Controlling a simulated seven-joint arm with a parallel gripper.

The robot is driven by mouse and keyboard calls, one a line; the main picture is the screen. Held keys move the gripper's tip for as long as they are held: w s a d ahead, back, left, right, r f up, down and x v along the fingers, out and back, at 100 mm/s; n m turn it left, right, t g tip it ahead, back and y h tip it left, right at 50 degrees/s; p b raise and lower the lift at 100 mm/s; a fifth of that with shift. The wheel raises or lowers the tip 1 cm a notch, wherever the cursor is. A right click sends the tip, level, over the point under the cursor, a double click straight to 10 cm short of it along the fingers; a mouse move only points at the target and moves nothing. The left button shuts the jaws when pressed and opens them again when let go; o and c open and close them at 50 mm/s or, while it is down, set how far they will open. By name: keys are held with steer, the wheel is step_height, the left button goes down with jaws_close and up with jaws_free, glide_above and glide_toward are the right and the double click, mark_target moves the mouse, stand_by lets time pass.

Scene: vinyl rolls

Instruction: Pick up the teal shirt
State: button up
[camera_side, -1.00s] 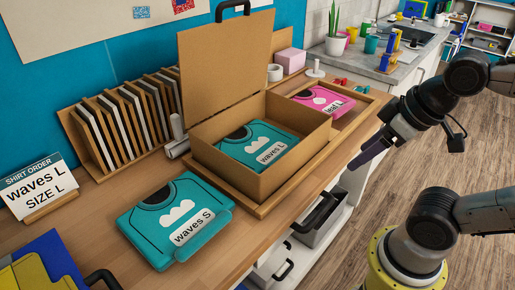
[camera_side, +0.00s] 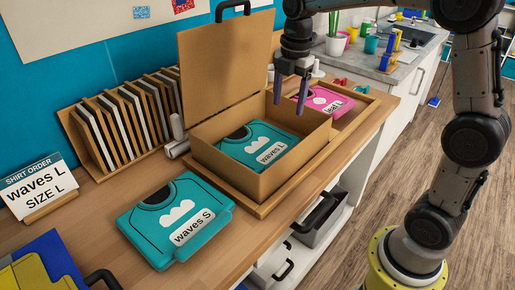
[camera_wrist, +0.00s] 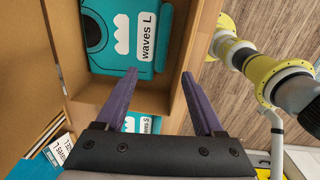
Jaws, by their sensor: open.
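A folded teal shirt labelled "waves L" (camera_side: 250,146) lies flat inside the open cardboard box (camera_side: 232,179). It also shows in the wrist view (camera_wrist: 112,32). A second folded teal shirt labelled "waves S" (camera_side: 165,225) lies on the wooden counter in front of the box. Its edge shows in the wrist view (camera_wrist: 129,126). My gripper (camera_side: 289,100) is open and empty, with its fingers pointing down above the box's far right part, apart from both teal shirts. In the wrist view my gripper (camera_wrist: 157,73) has its purple fingers spread wide.
An order card (camera_side: 39,187) reads "waves L, SIZE L". A pink shirt labelled "leaf L" (camera_side: 318,101) lies in a wooden tray right of the box. The box's raised lid (camera_side: 225,70) stands behind it. A rack (camera_side: 122,123) stands at left.

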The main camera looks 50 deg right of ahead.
glide_above(285, 152)
steer(key=shift+g, duration=0.4)
step_height(285, 152, down, 10)
steer(key=shift+a+f, duration=0.1)
steer(key=shift+f, duration=3.35)
jaws_close()
